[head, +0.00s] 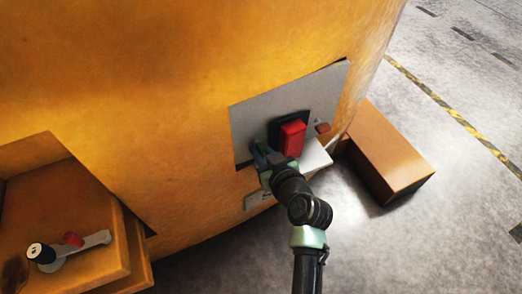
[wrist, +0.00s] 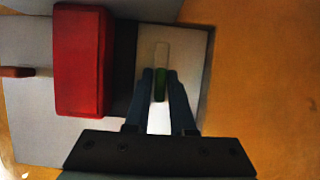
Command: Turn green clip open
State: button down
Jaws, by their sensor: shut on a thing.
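The green clip (wrist: 160,84) shows in the wrist view between my gripper's fingertips, in front of a pale plate. A light grey strip (wrist: 162,54) extends beyond it, past the fingertips. My gripper (wrist: 160,78) is shut on the green clip, one dark finger on each side. In the head view my gripper (head: 262,158) is at the lower left part of the grey panel (head: 250,115), left of the red block. There the clip is hidden behind the gripper.
A red block (head: 292,138) juts from the panel close beside my gripper; it also shows in the wrist view (wrist: 82,62). A small red knob (head: 322,128) sits further right. A brown box (head: 395,150) stands on the floor. A lever (head: 75,247) lies on the orange ledge, lower left.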

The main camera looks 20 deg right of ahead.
dwell(0.5)
jog(key=c, duration=0.9)
grip_release()
jog(key=p+v, duration=0.2)
jog(key=v, duration=1.1)
jog(key=shift+w, duration=0.1)
